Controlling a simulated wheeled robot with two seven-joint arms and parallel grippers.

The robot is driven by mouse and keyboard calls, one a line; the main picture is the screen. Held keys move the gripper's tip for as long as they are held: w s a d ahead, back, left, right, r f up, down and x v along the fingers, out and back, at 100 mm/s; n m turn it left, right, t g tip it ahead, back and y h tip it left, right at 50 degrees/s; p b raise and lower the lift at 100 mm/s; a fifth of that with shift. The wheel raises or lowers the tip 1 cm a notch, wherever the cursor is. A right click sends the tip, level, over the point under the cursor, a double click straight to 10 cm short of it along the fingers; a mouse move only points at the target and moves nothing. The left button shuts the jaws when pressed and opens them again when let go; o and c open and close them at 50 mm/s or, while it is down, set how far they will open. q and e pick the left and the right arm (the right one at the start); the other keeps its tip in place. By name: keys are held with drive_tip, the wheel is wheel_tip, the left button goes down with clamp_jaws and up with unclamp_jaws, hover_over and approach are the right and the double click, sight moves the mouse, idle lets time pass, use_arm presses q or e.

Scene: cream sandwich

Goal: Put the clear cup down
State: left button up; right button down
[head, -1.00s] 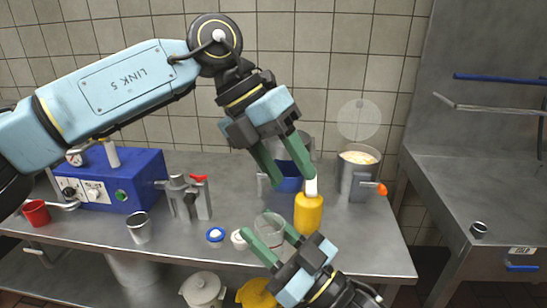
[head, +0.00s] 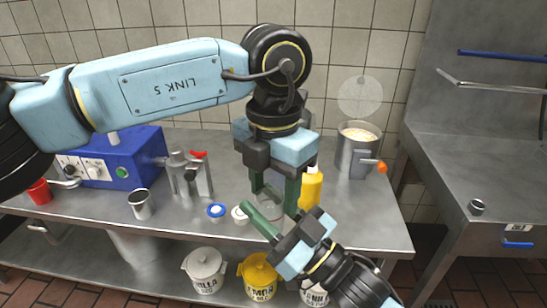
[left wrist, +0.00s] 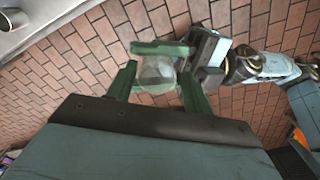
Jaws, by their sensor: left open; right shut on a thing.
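The clear cup (head: 269,209) is held in the air in front of the table's front edge, largely hidden by both grippers in the head view. It shows better in the left wrist view (left wrist: 157,76). My right gripper (head: 266,214) is shut on the cup, its green finger (left wrist: 160,47) against the cup's side. My left gripper (head: 274,200) points down from above and is open. Its two fingers stand on either side of the cup in the left wrist view, and I cannot tell whether they touch it.
The steel table (head: 110,205) holds a yellow bottle (head: 311,188), a metal pot (head: 354,160), a metal cup (head: 141,205), a blue-and-white lid (head: 216,211), a white lid (head: 240,214) and a blue machine (head: 125,165). Lidded tubs stand below. The table's front left is fairly clear.

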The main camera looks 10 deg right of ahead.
use_arm(q)
drive_tip(key=shift+f, duration=1.3)
drive_tip(key=shift+c, duration=0.3)
drive_tip(key=c, duration=0.7)
drive_tip(key=shift+o, duration=0.2)
use_arm(e)
drive_tip(key=c, duration=0.8)
unclamp_jaws()
